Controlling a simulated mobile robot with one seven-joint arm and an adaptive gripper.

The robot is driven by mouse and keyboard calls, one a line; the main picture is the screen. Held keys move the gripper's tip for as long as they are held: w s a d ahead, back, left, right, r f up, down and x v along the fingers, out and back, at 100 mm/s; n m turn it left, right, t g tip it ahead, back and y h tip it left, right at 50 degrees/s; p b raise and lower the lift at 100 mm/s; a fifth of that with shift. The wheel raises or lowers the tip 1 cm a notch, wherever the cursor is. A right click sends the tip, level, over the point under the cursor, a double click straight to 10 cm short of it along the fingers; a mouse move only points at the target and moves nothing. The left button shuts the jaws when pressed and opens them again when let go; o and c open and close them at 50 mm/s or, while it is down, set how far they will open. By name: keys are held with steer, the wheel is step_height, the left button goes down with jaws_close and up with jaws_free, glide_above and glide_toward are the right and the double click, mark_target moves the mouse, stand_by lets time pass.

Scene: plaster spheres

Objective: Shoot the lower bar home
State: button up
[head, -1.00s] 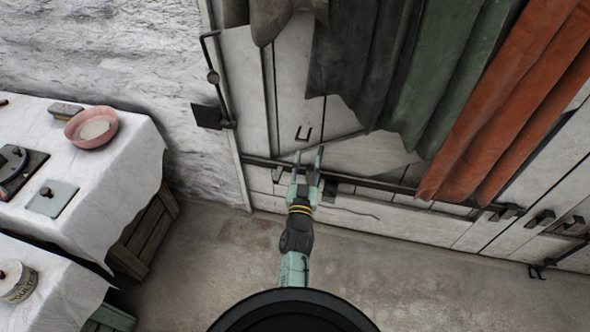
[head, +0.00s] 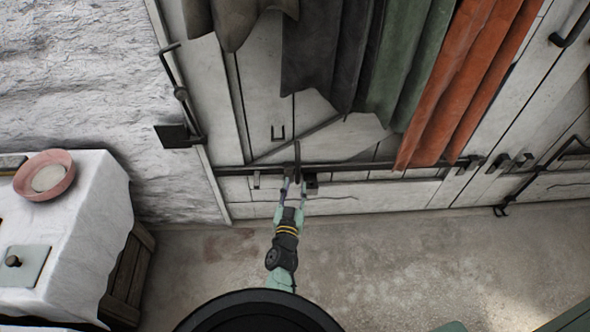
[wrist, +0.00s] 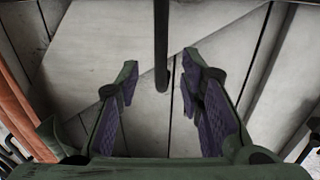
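The lower bar (head: 370,167) is a long dark metal bolt lying across the bottom of the pale plank door. A thin dark handle (head: 297,153) stands up from it; it also shows in the wrist view (wrist: 161,45) as a rod coming in from the top edge. My gripper (head: 293,186) is at the bar, its tips just below the handle in the head view. In the wrist view my gripper (wrist: 160,62) has its purple-padded fingers apart, with the rod's end between them in the picture. A gap shows on both sides of the rod. I cannot tell the depth.
Dark, green and orange cloths (head: 455,85) hang over the door above the bar's right part. Dark brackets (head: 500,161) sit on the planks at the right. A white-draped table (head: 92,215) with a pink bowl (head: 45,176) stands left. The floor (head: 385,255) is clear.

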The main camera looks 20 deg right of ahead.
mark_target(297, 171)
steer(key=x, duration=0.8)
steer(key=shift+w+b, duration=0.1)
steer(key=shift+b, duration=0.3)
jaws_close()
stand_by(0.3)
